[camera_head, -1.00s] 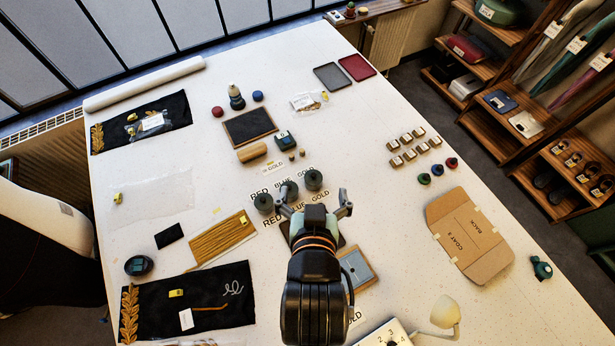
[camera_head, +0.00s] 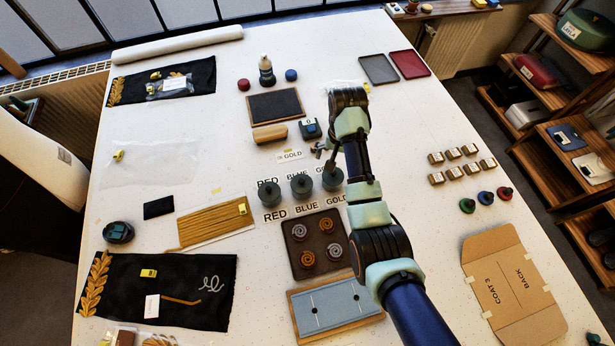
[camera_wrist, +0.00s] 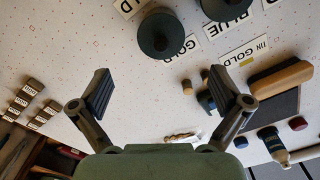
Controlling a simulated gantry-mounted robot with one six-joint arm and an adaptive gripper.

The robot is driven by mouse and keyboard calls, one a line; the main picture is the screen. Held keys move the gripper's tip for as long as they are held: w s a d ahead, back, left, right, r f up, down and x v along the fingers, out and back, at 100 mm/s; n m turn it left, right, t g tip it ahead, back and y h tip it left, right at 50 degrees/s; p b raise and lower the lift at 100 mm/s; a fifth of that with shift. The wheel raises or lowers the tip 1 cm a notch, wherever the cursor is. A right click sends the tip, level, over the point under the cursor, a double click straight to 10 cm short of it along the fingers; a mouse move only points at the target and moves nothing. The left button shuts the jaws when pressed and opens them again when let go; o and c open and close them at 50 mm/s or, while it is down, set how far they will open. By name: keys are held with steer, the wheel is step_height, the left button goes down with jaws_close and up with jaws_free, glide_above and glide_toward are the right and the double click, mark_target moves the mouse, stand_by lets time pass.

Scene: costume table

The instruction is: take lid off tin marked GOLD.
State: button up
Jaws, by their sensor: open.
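Three round grey-green tins stand in a row between printed RED, BLUE and GOLD labels. The tin at the GOLD label (camera_head: 332,180) is rightmost, with the BLUE tin (camera_head: 301,187) and RED tin (camera_head: 270,193) to its left. My gripper (camera_head: 323,151) is just behind the GOLD tin, partly hidden by my arm. In the wrist view my gripper (camera_wrist: 162,92) is open and empty, its fingers wide apart. The GOLD tin (camera_wrist: 160,34) shows above and beyond the fingertips, untouched, with a dark knob on its lid. The BLUE tin (camera_wrist: 218,8) is cut off by the top edge.
A dark tray (camera_head: 320,225) with several buttons lies in front of the tins, with a blue-grey board (camera_head: 335,306) nearer. A wooden-backed brush (camera_head: 269,134) and dark slate (camera_head: 276,106) lie behind. Several small labelled boxes (camera_head: 454,173) stand to the right.

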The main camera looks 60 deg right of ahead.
mark_target(333, 174)
steer(key=shift+a, duration=0.1)
steer(key=shift+f, duration=0.45)
step_height(333, 174, down, 7)
jaws_close()
stand_by(0.5)
